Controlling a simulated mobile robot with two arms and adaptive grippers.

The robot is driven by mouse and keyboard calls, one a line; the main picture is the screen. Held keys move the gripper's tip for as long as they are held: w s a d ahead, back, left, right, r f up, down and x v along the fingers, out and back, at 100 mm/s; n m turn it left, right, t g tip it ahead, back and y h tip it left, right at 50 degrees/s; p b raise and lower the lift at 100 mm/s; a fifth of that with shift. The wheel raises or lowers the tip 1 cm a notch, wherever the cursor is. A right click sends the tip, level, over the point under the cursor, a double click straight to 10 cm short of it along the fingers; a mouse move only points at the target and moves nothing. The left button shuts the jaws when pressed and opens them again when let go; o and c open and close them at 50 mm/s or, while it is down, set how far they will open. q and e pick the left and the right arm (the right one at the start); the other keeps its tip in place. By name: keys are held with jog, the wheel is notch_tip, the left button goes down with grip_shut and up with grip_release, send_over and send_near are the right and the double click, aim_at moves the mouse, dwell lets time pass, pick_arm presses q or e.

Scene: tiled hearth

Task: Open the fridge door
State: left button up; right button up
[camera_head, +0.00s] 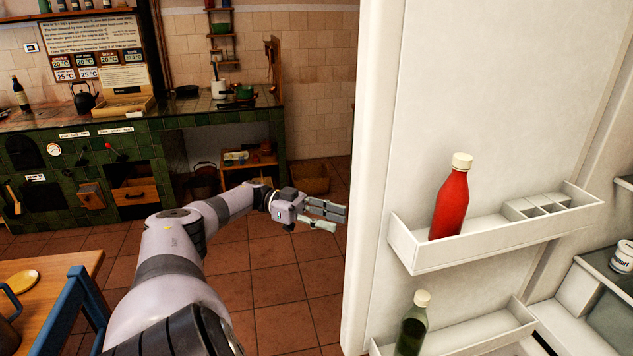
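The white fridge door (485,110) stands swung open, its inner face toward me and its edge upright at the middle of the view. A red bottle (451,203) with a cream cap stands in its upper door shelf (470,242). A green bottle (411,330) stands in the lower door shelf (480,335). Part of the fridge interior (600,310) shows at the right edge. My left gripper (338,219) is left of the door's edge, fingers apart and pointing right, with nothing between them. A small gap shows between its tips and the door. My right gripper is out of view.
A wooden table (55,290) and a blue chair (82,300) stand at lower left, near my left arm. A green-tiled hearth counter (170,122) runs along the back left. The tiled floor (270,270) between the hearth and the door is clear.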

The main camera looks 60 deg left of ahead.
pick_arm(q)
jog(key=shift+v, duration=1.95)
jog(key=shift+a, duration=0.1)
jog(key=shift+f, duration=0.1)
